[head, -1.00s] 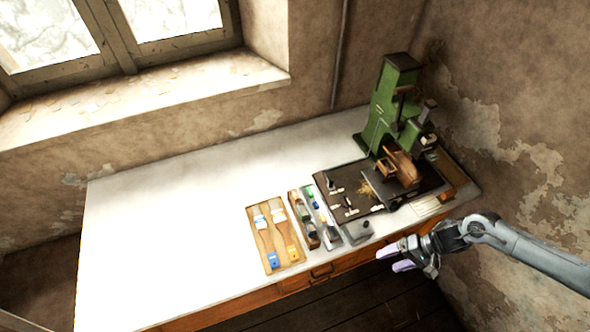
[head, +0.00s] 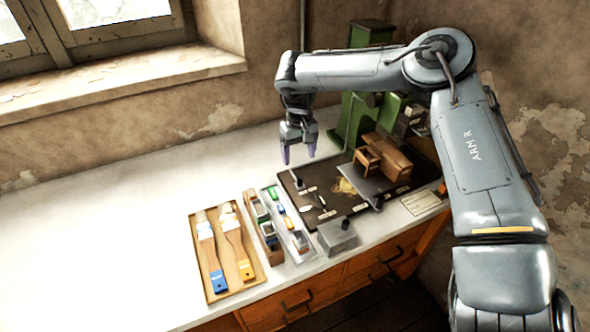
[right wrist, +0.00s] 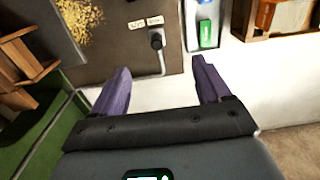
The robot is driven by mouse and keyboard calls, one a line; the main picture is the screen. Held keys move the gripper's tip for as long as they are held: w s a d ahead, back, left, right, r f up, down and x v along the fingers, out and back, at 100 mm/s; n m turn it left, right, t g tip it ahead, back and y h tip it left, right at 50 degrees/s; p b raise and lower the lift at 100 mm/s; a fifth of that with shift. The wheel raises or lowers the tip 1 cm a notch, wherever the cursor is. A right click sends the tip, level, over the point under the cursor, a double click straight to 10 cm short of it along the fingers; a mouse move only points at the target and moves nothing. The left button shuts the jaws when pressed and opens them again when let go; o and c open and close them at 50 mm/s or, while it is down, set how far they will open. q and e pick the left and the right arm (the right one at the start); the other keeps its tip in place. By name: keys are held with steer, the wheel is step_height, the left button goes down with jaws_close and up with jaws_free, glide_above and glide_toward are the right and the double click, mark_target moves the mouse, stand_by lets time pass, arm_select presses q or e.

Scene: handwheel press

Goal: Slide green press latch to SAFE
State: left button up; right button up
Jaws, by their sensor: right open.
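The green press (head: 352,125) stands at the back of a dark base board (head: 325,173), partly hidden behind my right arm. A small black-knobbed lever (head: 298,183) stands near the board's left edge; I cannot tell for sure that it is the latch. My right gripper (head: 298,157) is open and empty, pointing down above the board's back left edge. In the right wrist view its purple fingertips (right wrist: 158,82) are apart, with the knob beyond them. My left gripper is out of view.
Wooden blocks (head: 385,158) and straw-coloured shavings (head: 345,187) lie on the press board. A grey metal box (head: 337,236), narrow parts trays (head: 284,222) and a brush tray (head: 212,287) stand in front and left. The white tabletop (head: 110,230) is free on the left.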

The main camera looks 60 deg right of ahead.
mark_target(300, 177)
steer(key=shift+s+d+f+b, duration=0.1)
steer(key=shift+f+b, duration=0.1)
steer(key=shift+f, duration=0.2)
steer(key=shift+s+d+f+b, duration=0.1)
steer(key=shift+f+b, duration=0.05)
steer(key=shift+f, duration=0.25)
step_height(300, 177, down, 9)
steer(key=b, duration=0.6)
steer(key=shift+f+b, duration=0.1)
steer(key=shift+b, duration=0.25)
steer(key=c, duration=1.4)
